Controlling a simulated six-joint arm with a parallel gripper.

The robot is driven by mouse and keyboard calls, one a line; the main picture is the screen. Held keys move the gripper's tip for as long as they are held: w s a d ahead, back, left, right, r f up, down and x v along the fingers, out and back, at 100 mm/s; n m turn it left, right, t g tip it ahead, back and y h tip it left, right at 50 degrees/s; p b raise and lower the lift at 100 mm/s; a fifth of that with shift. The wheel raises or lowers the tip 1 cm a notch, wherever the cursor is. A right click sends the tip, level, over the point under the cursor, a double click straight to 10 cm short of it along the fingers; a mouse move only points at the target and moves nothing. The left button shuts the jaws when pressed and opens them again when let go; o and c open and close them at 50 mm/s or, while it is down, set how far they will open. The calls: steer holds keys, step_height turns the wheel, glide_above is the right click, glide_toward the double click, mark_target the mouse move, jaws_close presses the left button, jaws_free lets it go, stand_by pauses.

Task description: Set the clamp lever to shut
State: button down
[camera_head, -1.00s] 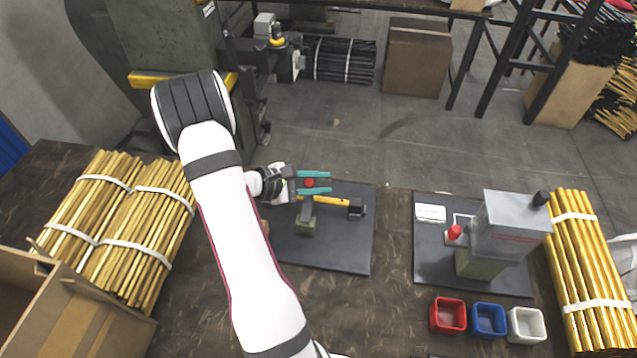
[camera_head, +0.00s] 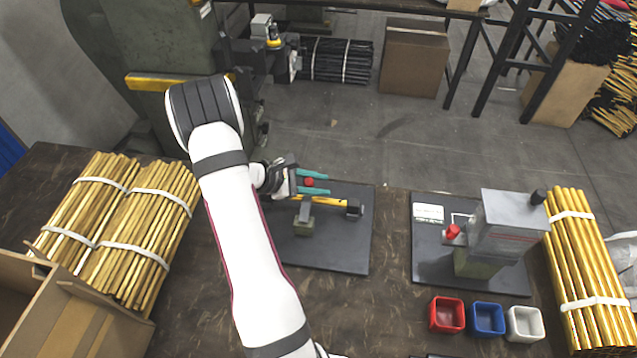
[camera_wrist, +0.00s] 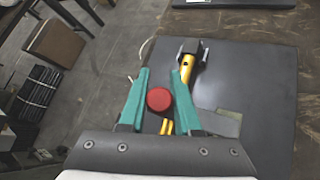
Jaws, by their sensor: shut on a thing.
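The clamp lever is a grey arm (camera_head: 305,209) with a round red knob (camera_head: 309,182) on top. It rises from a small olive-green block (camera_head: 303,228) on the left dark plate (camera_head: 340,245). My gripper (camera_head: 313,182) has teal fingers and is shut on the red knob, with one finger on each side. The wrist view shows the knob (camera_wrist: 159,99) between the two fingers (camera_wrist: 160,100). A yellow bar (camera_head: 327,200) with a black forked end (camera_head: 354,209) lies just beside the lever. The gripper hides part of the lever in the wrist view.
A grey press (camera_head: 508,225) with its own red knob stands on the right dark plate (camera_head: 425,265). Red (camera_head: 446,315), blue (camera_head: 487,318) and white (camera_head: 525,323) bins sit in front. Bundles of yellow rods (camera_head: 145,225) lie left and right. Bare table separates the plates.

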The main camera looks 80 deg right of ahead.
steer(key=shift+a+f, duration=0.15)
steer(key=shift+a, duration=0.05)
steer(key=c, duration=0.7)
jaws_free()
steer(key=shift+o, duration=0.2)
steer(key=v, duration=1.5)
steer(key=shift+w+r, duration=0.25)
steer(key=shift+r, duration=0.1)
